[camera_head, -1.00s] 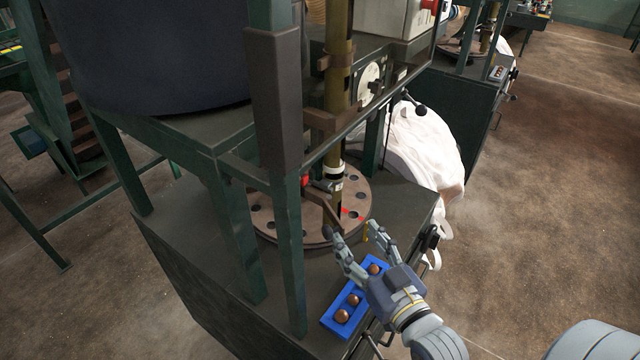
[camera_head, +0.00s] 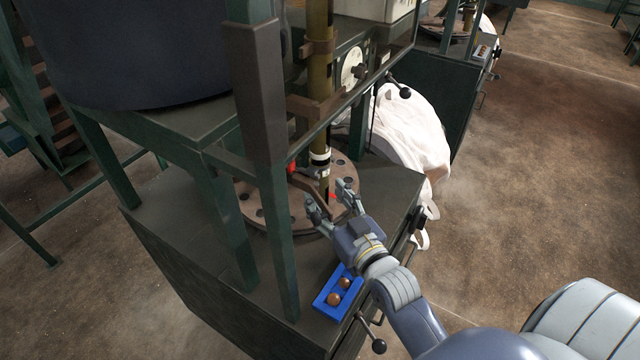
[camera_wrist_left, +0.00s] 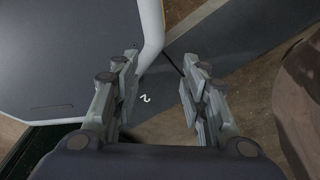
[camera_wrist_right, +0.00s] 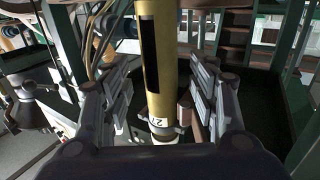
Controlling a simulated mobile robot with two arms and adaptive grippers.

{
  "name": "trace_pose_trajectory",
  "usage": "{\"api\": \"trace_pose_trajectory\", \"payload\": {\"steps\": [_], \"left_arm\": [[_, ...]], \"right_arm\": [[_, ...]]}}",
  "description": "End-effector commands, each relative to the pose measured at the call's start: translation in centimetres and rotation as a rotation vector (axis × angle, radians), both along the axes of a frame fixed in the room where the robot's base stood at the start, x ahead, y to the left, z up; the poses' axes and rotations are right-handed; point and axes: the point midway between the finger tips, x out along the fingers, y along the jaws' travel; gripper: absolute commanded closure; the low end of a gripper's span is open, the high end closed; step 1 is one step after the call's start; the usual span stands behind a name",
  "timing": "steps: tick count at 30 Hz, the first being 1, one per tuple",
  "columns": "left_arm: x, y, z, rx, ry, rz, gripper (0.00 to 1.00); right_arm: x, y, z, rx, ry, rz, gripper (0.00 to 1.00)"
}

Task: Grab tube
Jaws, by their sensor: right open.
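The tube (camera_head: 318,90) is a brass-yellow upright pipe on the machine, with a black and a white band near its lower end. In the right wrist view the tube (camera_wrist_right: 157,60) stands upright in the gap between my right fingers, seemingly a little beyond them, with a white label at its bottom. My right gripper (camera_head: 327,193) is open over the round plate, close to the tube's lower end. I cannot tell whether a finger touches it. My left gripper (camera_wrist_left: 162,72) is open and empty in its wrist view, and is outside the head view.
A round brown plate (camera_head: 250,214) with holes lies below the tube. A blue tray (camera_head: 325,308) with brown balls sits at the machine's front edge. A green post (camera_head: 281,245) stands left of my right gripper. A white bag (camera_head: 415,135) hangs behind. Floor at right is open.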

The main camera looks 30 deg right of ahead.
Motion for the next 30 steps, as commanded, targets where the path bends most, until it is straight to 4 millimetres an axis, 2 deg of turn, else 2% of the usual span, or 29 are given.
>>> {"api": "trace_pose_trajectory", "payload": {"steps": [3, 6, 16, 23, 30], "left_arm": [[0.0, 0.1, 0.5, 0.001, 0.000, 0.000, 0.60], [-0.2, 0.1, 0.5, 0.002, 0.004, 0.001, 0.60], [-1.2, 0.2, 0.5, 0.003, 0.019, 0.001, 0.60], [-1.3, 0.2, 0.5, 0.003, 0.021, 0.001, 0.60], [-1.2, 0.2, 0.5, 0.003, 0.020, 0.000, 0.60]], "right_arm": [[1.8, 0.1, -0.1, 0.001, -0.003, 0.000, 0.46], [2.8, 0.1, -0.1, 0.000, -0.002, 0.000, 0.46], [3.3, 0.1, -0.3, 0.000, 0.000, 0.000, 0.46], [3.3, 0.1, -0.3, 0.000, 0.000, 0.000, 0.98], [3.3, 0.1, -0.2, 0.000, -0.003, 0.000, 1.00]]}}
